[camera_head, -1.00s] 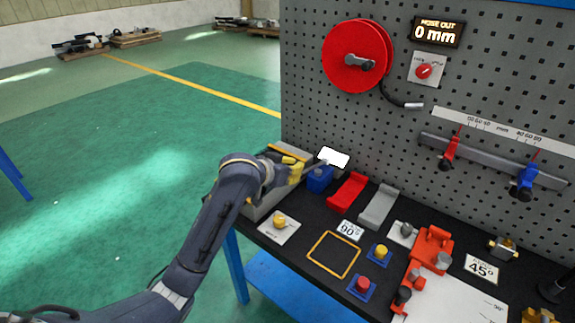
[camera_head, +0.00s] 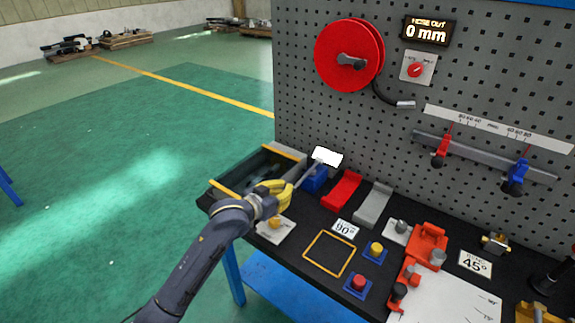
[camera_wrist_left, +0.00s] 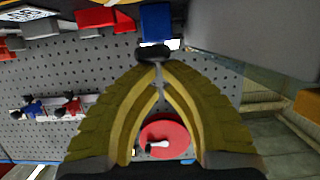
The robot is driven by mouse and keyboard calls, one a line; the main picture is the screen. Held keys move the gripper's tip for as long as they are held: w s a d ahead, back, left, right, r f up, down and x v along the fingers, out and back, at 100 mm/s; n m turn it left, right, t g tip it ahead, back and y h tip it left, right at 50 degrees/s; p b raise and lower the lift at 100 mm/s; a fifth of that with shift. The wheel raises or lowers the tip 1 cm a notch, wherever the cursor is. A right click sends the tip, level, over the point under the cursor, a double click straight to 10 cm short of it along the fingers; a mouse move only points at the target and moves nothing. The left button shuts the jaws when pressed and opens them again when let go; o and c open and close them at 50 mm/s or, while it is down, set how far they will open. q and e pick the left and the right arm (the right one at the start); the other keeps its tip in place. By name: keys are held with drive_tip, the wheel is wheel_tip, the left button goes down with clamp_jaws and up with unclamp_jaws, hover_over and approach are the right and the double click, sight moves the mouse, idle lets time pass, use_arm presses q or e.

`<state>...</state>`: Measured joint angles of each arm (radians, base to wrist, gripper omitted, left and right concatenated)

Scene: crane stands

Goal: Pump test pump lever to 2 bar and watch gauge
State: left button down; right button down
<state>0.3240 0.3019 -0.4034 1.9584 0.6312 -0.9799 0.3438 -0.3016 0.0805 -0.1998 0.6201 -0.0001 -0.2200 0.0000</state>
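The blue test pump (camera_head: 314,180) stands near the back left of the bench, and it also shows in the left wrist view (camera_wrist_left: 157,22). Its thin grey lever (camera_head: 308,176) slopes down to the left. My left gripper (camera_head: 287,193) has yellow fingers at the lever's lower end. In the left wrist view the fingertips (camera_wrist_left: 158,68) come together at a dark grip (camera_wrist_left: 152,53), and they look shut on the lever. A white gauge panel (camera_head: 327,156) stands behind the pump; it is washed out and no reading is legible. My right gripper is not in view.
An open grey tray (camera_head: 217,191) with yellow edges lies beside my left gripper. Red (camera_head: 341,190) and grey (camera_head: 373,204) holders stand right of the pump. A pegboard with a red reel (camera_head: 345,54) rises behind. A yellow square outline (camera_head: 329,254) is empty.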

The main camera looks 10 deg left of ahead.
use_arm(q)
drive_tip(key=shift+f, duration=0.25)
wheel_tip(320, 180, up, 4)
drive_tip(key=shift+s+a+r, duration=0.1)
drive_tip(key=shift+s+r, duration=0.05)
drive_tip(key=shift+r, duration=0.05)
drive_tip(key=f+v, duration=0.1)
drive_tip(key=v, duration=0.9)
drive_tip(key=shift+s+f, duration=0.2)
drive_tip(key=shift+f, duration=0.05)
drive_tip(key=shift+a, duration=0.1)
